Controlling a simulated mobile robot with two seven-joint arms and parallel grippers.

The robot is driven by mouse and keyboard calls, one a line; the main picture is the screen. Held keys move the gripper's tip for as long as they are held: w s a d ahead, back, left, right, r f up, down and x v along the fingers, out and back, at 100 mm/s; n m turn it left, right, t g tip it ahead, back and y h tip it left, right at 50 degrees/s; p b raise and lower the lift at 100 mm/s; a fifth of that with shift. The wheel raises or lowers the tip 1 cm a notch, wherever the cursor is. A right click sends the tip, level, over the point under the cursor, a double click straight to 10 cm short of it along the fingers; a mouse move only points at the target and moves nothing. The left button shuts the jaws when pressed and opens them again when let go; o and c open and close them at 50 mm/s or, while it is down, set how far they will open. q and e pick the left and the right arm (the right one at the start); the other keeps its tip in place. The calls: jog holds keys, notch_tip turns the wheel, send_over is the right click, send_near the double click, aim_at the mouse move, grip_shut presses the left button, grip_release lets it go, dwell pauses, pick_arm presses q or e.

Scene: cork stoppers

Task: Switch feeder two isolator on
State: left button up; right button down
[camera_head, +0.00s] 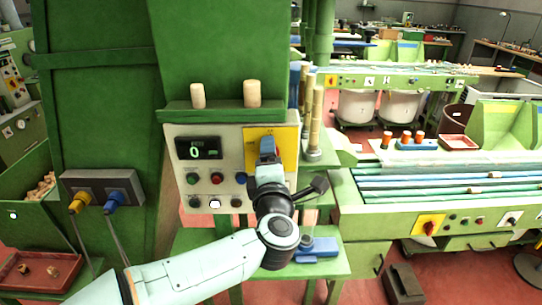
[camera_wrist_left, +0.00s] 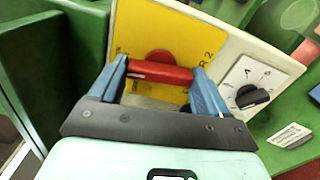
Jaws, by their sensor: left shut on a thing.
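The feeder isolator is a red handle (camera_wrist_left: 160,71) on a round red hub, mounted on a yellow plate (camera_wrist_left: 180,36) with "R 2" partly readable. In the head view the yellow plate (camera_head: 287,152) is at the upper right of the grey control panel (camera_head: 225,148); the handle there is hidden behind my gripper. My left gripper (camera_wrist_left: 160,69) is shut on the red handle, with one blue finger at each end of it. It also shows in the head view (camera_head: 267,147), reaching up to the plate. My right gripper is in neither view.
A black rotary selector (camera_wrist_left: 252,96) sits on a white dial beside the plate. The panel also has a display (camera_head: 198,148) reading 0 and several buttons (camera_head: 215,179). Two corks (camera_head: 252,93) stand on the green ledge above. A grey socket box (camera_head: 103,187) is left.

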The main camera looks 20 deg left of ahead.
pick_arm(q)
jog(key=shift+m+p, duration=0.3)
jog(key=shift+m, duration=0.5)
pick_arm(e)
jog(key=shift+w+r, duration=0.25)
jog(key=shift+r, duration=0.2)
pick_arm(q)
jog(key=o, duration=1)
jog(key=shift+s, duration=0.1)
jog(key=b+v, duration=0.2)
jog(key=v, duration=1.1)
jog(key=shift+s+b, duration=0.1)
jog(key=shift+b, duration=0.2)
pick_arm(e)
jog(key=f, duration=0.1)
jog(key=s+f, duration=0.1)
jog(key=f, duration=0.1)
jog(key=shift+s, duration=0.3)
